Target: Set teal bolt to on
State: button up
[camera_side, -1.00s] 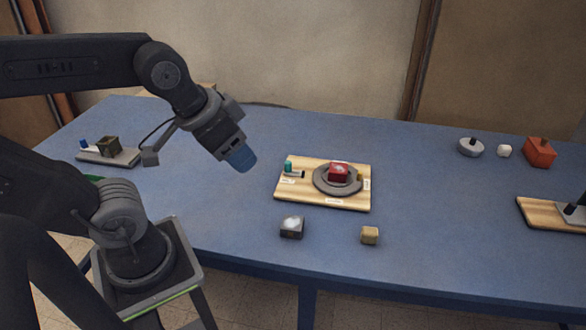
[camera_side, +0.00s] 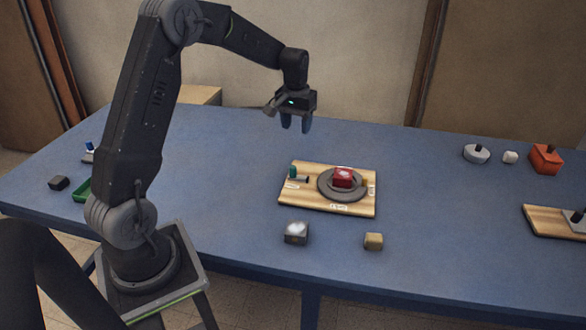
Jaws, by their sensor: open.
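The teal bolt (camera_side: 293,172) is a small teal knob with a dark rod end to its right. It sits at the left back of a light wooden board (camera_side: 300,202) in the middle of the table. White labels lie on the board, too small to read. My gripper (camera_side: 296,124) points down with its two fingers apart and empty. It is raised above and behind the board, in line with the bolt in the picture and apart from it.
Another wooden board (camera_side: 545,223) is at far right. The table (camera_side: 430,185) is clear between.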

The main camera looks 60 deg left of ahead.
send_over(293, 167)
notch_tip(293, 167, down, 4)
jog(key=shift+n+g, duration=0.3)
notch_tip(293, 167, down, 14)
jog(key=shift+a+r, duration=0.1)
jog(key=shift+a, duration=0.05)
jog(key=shift+c, duration=0.2)
grip_shut()
